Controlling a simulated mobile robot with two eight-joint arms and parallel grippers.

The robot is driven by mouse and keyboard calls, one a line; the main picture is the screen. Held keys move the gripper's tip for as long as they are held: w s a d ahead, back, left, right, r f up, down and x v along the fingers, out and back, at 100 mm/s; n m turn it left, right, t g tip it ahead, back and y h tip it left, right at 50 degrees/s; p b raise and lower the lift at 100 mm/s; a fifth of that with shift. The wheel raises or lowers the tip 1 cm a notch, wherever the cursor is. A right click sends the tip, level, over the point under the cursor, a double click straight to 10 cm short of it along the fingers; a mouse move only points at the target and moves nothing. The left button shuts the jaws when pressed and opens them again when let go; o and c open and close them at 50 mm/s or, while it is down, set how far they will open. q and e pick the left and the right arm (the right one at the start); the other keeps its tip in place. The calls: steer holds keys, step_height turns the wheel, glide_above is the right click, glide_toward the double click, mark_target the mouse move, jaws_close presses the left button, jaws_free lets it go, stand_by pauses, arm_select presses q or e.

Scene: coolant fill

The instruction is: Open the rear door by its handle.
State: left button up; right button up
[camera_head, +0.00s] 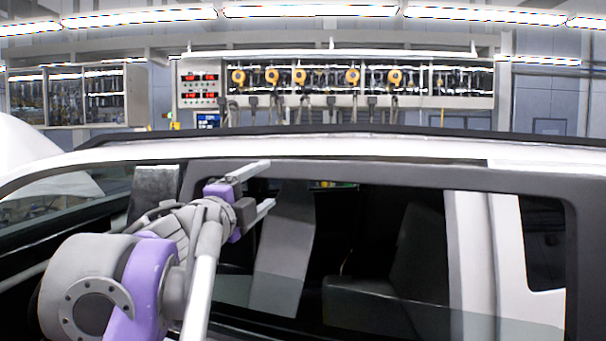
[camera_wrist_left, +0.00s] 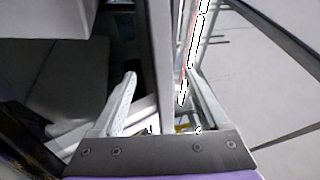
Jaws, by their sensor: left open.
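The rear door's dark window frame (camera_head: 400,174) runs across the white car's side in the head view, around a large dark pane. No door handle can be made out in either view. My left gripper (camera_head: 270,184) is open and empty, in front of the upper left part of this window. In the left wrist view its two fingers stand apart (camera_wrist_left: 160,76), with a grey bar (camera_wrist_left: 155,50), seemingly window frame, showing between them. I cannot tell whether the fingers touch it. My right gripper is not in view.
The car's white roof edge and black roof rail (camera_head: 330,132) cross the head view above the gripper. Dark seats (camera_head: 385,285) show through the glass. A wall panel with yellow hose reels (camera_head: 355,76) stands far behind the car.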

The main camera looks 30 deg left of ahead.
mark_target(284, 173)
arm_select(q)
steer(key=p+x, duration=0.1)
steer(key=x, duration=0.9)
steer(key=shift+w+d+r, duration=0.15)
steer(key=shift+w, duration=0.1)
jaws_close()
stand_by(1.0)
